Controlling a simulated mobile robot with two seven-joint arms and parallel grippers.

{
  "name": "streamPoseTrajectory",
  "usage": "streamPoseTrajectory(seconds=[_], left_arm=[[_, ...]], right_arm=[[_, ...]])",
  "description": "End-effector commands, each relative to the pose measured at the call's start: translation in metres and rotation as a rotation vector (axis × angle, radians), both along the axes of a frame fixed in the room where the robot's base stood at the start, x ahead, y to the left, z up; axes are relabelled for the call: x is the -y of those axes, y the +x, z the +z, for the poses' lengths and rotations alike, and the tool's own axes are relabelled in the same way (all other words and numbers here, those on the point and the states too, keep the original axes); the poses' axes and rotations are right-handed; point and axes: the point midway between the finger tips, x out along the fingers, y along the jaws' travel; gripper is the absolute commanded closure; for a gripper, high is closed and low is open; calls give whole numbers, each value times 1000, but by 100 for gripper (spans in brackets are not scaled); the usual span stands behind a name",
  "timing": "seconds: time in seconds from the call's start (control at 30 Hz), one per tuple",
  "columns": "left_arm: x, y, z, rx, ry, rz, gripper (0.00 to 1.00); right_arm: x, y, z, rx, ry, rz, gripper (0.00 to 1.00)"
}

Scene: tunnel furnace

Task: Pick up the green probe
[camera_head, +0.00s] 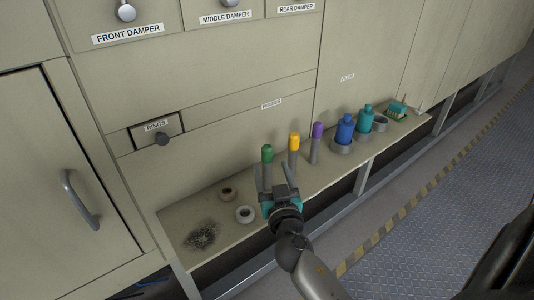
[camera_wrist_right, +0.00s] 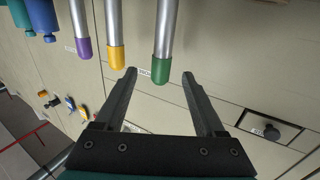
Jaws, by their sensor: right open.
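The green probe (camera_head: 267,153) stands upright on the shelf, a grey metal shaft with a green rounded cap. It is the leftmost of three probes in the head view. My right gripper (camera_head: 274,168) is open in front of it, and its fingers partly hide the shaft. My left gripper is not in view.
A yellow probe (camera_head: 294,142) and a purple probe (camera_head: 317,131) stand to the right of the green one. Blue (camera_head: 345,129) and teal (camera_head: 365,118) bottles are farther right. Two rings, one pale (camera_head: 245,214), lie left of my gripper. The panel wall (camera_head: 210,150) rises behind the shelf.

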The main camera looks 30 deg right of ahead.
Motion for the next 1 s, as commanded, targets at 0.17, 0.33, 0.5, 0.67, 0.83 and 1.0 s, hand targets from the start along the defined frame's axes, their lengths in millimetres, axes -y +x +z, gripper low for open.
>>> streamPoseTrajectory(seconds=[0.17, 0.33, 0.5, 0.67, 0.83, 1.0], left_arm=[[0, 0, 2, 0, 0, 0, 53], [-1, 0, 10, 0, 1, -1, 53], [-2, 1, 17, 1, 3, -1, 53], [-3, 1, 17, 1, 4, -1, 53], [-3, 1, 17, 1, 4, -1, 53], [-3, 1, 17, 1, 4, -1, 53]], right_arm=[[4, 9, 1, 0, 0, -1, 28], [9, 24, 7, 1, -4, -1, 28], [16, 44, 10, 0, -2, -1, 28], [21, 55, 8, 0, -1, -1, 28], [22, 57, 8, 0, -1, -1, 28], [22, 57, 8, -1, 0, -1, 35]])
